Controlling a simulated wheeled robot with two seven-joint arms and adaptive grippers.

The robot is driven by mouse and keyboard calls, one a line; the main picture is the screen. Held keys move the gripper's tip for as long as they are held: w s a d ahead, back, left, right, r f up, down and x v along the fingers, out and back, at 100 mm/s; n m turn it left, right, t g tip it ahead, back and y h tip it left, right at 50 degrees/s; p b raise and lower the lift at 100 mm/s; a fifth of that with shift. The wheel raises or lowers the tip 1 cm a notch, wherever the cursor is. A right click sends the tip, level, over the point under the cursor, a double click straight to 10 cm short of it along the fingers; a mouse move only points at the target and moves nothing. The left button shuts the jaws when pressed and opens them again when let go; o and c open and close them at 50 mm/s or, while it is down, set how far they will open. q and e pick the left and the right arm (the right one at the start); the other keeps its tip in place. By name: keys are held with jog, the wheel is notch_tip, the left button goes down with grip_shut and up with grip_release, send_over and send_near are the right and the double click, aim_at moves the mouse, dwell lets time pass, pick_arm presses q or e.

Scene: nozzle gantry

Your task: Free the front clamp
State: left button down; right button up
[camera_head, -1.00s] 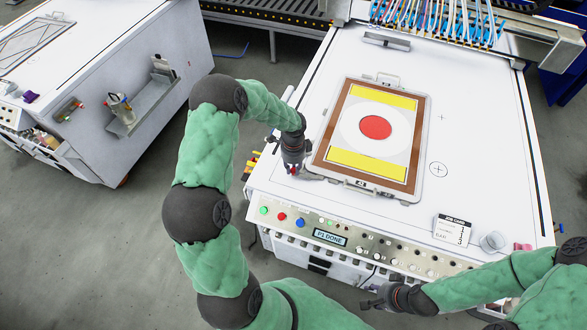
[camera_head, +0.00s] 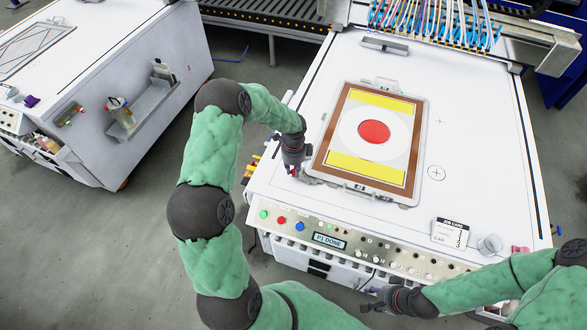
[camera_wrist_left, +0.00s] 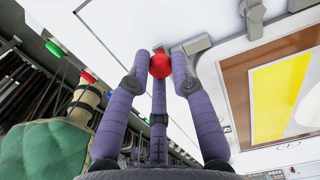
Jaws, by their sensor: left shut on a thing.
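My left gripper (camera_head: 292,170) is at the left edge of the white table, beside the near left corner of the framed panel. In the left wrist view its purple fingers are shut around a red ball knob (camera_wrist_left: 159,66). A grey metal clamp piece (camera_wrist_left: 191,47) lies just beside the knob, close to the frame's edge. The arm and fingers hide how knob and clamp join, and I cannot tell whether the clamp presses on the frame. The framed panel (camera_head: 317,162) lies flat. My right gripper (camera_head: 374,300) is in front of the table, away from the panel; its finger opening is unclear.
The control strip (camera_head: 328,240) with buttons and a "P1 DONE" display runs along the table's front. A job card (camera_head: 450,233) and a grey cup (camera_head: 490,244) stand at the front right. Table right of the panel is clear. A second white cabinet (camera_head: 115,60) stands left.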

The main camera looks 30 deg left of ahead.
pick_arm(q)
jog(key=c, duration=1.1)
grip_release()
jog(key=shift+w, duration=0.15)
notch_tip(320, 180, up, 12)
jog(key=shift+r, duration=0.1)
